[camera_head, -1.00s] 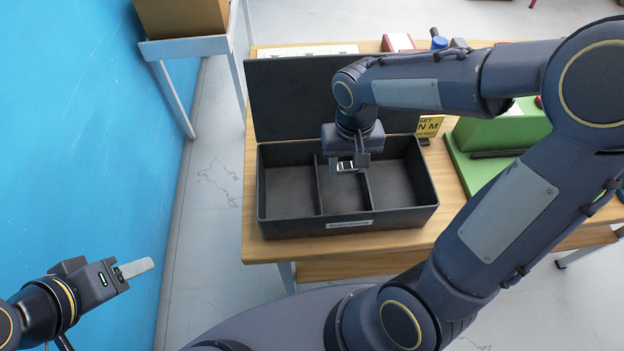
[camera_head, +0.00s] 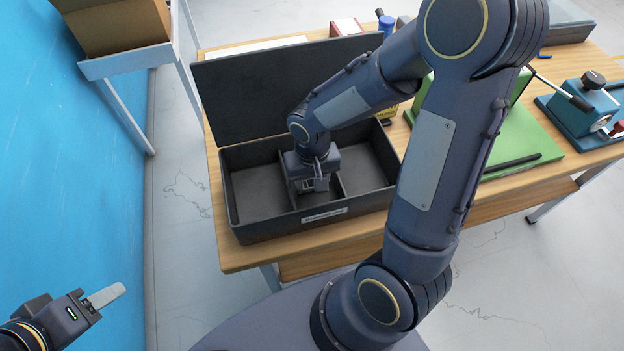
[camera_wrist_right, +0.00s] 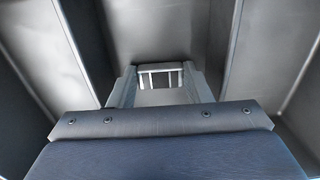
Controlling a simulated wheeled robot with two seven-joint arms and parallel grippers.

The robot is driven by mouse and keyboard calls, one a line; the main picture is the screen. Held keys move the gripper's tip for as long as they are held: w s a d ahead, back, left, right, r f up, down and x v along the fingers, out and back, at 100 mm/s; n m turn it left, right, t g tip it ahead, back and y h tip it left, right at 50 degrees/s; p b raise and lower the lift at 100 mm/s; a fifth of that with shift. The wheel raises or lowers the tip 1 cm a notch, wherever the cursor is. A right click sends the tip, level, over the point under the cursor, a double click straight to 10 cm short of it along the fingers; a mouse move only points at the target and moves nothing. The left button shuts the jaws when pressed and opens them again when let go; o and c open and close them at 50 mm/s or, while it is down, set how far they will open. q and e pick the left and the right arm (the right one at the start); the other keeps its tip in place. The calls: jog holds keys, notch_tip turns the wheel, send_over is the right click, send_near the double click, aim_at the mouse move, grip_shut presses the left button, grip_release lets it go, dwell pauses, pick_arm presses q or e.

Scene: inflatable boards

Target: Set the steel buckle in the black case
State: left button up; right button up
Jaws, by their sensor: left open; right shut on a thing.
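The black case (camera_head: 262,229) stands on the wooden table with its lid raised at the back and its inside split into three compartments. My right gripper (camera_head: 313,186) is down in the middle compartment, shut on the steel buckle. The buckle shows in the right wrist view (camera_wrist_right: 160,77) as a pale metal frame with bars between my fingertips, with the compartment walls on both sides. Whether it touches the compartment floor I cannot tell. In the head view the gripper mostly hides it. My left gripper (camera_head: 106,295) is open and empty, away from the table at lower left.
The left compartment (camera_head: 262,190) and the right compartment look empty. A green device (camera_head: 520,140) and a teal device (camera_head: 590,105) stand to the right on the table (camera_head: 232,258). A cardboard box (camera_head: 115,22) sits on a side stand at upper left, near the blue wall.

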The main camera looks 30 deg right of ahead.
jog(key=shift+f, duration=0.25)
jog(key=o, duration=0.7)
jog(key=shift+r, duration=0.1)
